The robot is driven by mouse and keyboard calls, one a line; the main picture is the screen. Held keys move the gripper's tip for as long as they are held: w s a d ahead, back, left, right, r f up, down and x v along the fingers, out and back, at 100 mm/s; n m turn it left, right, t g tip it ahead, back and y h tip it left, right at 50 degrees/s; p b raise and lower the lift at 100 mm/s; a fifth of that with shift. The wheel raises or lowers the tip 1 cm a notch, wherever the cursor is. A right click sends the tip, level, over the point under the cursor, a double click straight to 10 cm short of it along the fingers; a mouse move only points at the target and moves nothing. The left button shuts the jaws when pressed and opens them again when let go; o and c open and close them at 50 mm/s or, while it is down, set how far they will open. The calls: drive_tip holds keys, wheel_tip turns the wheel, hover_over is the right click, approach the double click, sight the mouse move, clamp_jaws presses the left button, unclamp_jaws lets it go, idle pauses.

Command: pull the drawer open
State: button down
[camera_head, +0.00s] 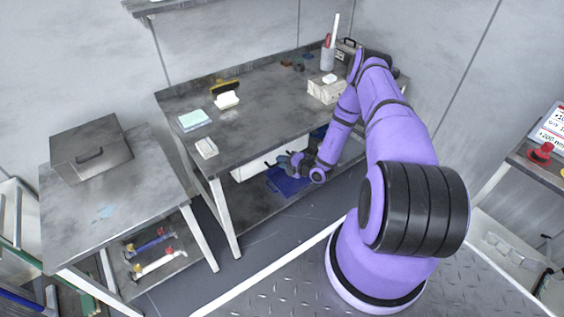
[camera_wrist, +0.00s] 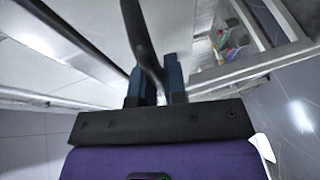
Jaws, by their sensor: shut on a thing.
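The drawer has a white front (camera_head: 250,170) under the workbench top, partly hidden behind my gripper and arm. My gripper (camera_head: 287,162) is at the right part of this front. In the wrist view my gripper (camera_wrist: 156,82) has its two dark blue fingers closed on a dark bar handle (camera_wrist: 138,28), which runs up between them. A pale panel (camera_wrist: 95,30) lies behind the handle. I cannot tell how far the drawer stands out from the bench.
The workbench (camera_head: 265,110) carries a teal-topped pad (camera_head: 194,120), white blocks and a grey cup (camera_head: 327,60). A blue item (camera_head: 288,182) lies below the drawer. A side table (camera_head: 130,195) with a grey box (camera_head: 90,150) stands left. Some floor in front is clear.

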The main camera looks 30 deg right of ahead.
drive_tip(key=s, duration=2.3)
drive_tip(key=shift+d, duration=0.45)
drive_tip(key=c, duration=1.2)
unclamp_jaws()
drive_tip(key=v, duration=1)
drive_tip(key=shift+s+d, duration=0.2)
drive_tip(key=shift+s, duration=0.1)
